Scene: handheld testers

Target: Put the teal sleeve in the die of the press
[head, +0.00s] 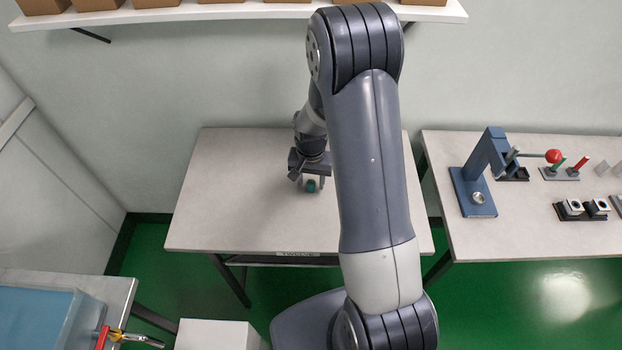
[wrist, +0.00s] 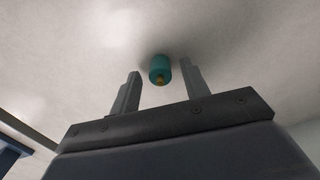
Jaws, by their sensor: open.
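The teal sleeve (head: 311,186) stands on the bare middle table, just by the fingers of my gripper (head: 308,177). My gripper (wrist: 159,76) is open, with one finger on each side of the sleeve in that view. I cannot tell whether the sleeve is fully between the fingers; no contact shows. The blue press (head: 488,155) stands on the right table, with a round silver die (head: 478,198) on its base.
The press has a lever with a red knob (head: 553,156). Beside it are a rack with green and red pins (head: 560,172) and black blocks (head: 582,209). A gap separates the middle table (head: 230,215) from the right table (head: 500,240). A shelf (head: 240,12) with boxes hangs behind.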

